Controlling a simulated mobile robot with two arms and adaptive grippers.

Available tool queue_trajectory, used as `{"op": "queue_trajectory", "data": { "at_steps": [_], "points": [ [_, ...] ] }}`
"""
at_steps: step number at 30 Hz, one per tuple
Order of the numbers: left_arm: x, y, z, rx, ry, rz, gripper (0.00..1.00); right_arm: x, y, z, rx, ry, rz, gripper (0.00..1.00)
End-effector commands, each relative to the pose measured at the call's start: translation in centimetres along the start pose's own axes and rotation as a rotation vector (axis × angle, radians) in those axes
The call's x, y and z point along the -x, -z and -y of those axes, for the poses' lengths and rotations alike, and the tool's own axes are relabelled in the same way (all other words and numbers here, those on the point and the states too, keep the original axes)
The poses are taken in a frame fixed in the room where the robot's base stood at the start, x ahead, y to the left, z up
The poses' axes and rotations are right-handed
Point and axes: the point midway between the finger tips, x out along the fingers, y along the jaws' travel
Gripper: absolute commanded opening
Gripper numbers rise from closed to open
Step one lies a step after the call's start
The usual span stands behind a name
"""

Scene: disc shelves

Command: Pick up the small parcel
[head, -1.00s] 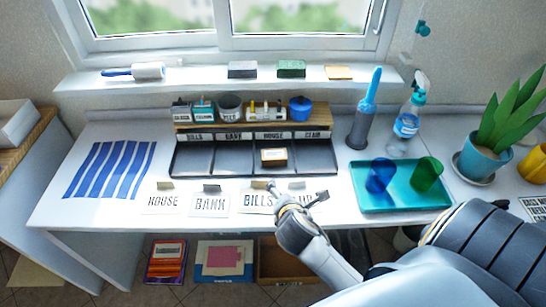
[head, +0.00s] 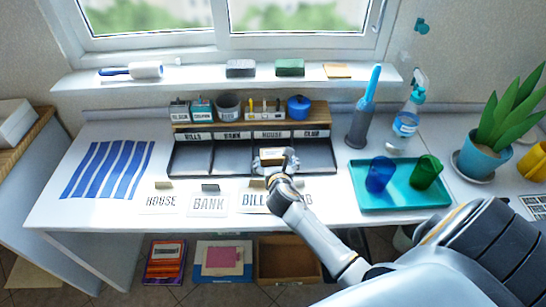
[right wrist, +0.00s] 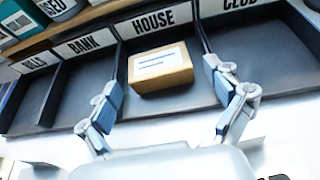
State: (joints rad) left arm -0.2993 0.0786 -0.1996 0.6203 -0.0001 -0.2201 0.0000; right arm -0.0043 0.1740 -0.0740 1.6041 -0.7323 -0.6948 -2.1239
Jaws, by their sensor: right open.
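The small parcel (right wrist: 160,70) is a brown box with a white label on top. It lies in the HOUSE compartment of the dark sorting tray (right wrist: 90,95). In the head view the parcel (head: 271,154) is partly hidden by my right gripper (head: 274,160). In the right wrist view my right gripper (right wrist: 163,98) is open, with its fingers spread to the left and right of the parcel and nothing between them but the parcel's near area. The fingers look apart from the parcel. My left gripper is not in view.
A teal tray (head: 400,199) with a blue cup (head: 379,175) and a green cup (head: 426,172) stands to the right. Low dividers separate the compartments.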

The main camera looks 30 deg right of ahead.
Motion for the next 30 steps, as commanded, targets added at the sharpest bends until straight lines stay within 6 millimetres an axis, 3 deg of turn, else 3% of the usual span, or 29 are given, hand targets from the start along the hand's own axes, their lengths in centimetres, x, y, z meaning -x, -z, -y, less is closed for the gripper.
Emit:
{"op": "queue_trajectory", "data": {
  "at_steps": [10,19,20,26,30],
  "points": [
    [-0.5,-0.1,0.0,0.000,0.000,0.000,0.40,-4.6,-0.2,-0.3,-0.003,0.001,0.000,0.92],
    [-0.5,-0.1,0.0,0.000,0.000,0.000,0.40,-5.1,-0.2,-0.3,-0.001,-0.001,0.001,0.92],
    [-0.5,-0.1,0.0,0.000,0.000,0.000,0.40,-5.1,-0.2,-0.4,-0.001,-0.001,0.001,0.89],
    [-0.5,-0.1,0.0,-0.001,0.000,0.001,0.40,-5.1,-0.2,-0.3,-0.001,-0.001,0.000,0.49],
    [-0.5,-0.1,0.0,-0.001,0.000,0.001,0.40,-5.1,-0.2,-0.3,-0.001,-0.001,0.001,0.45]
  ]
}}
